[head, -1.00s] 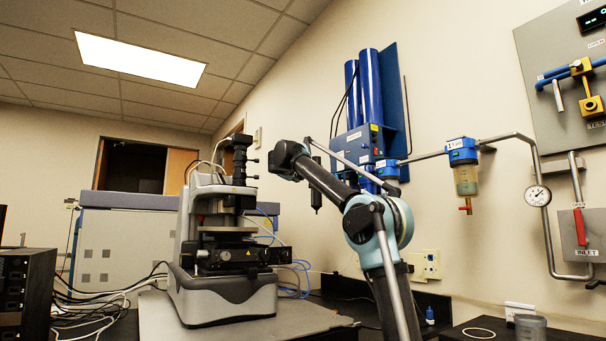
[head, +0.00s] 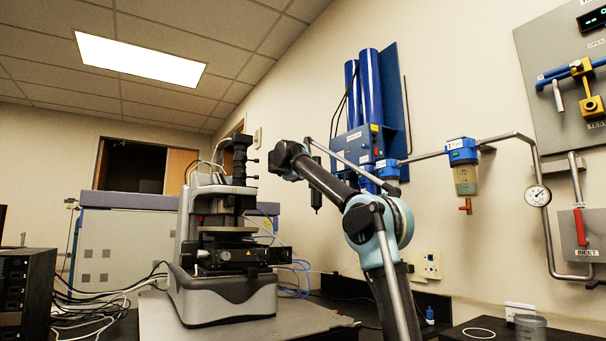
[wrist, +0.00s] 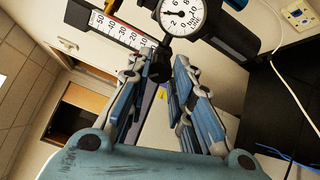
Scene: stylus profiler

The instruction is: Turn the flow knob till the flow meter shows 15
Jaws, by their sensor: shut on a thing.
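The flow meter (wrist: 117,28) shows in the wrist view at the upper left, a strip with a white scale marked 10 to 50, tilted in the picture. Its reading is too small to tell. The black flow knob (wrist: 158,70) is at the lower end of the flow meter, between the tips of my gripper (wrist: 163,72). My gripper's blue and grey fingers reach up from the bottom and are shut on the knob. In the head view my arm points left and away, and my gripper, the knob and the flow meter cannot be made out.
A round white dial gauge (wrist: 180,14) and a black cylinder (wrist: 230,32) sit close beside the knob. A white cable (wrist: 290,85) hangs at the right. In the head view, the profiler (head: 222,280) stands left of my arm, and blue cylinders (head: 370,88) are on the wall behind.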

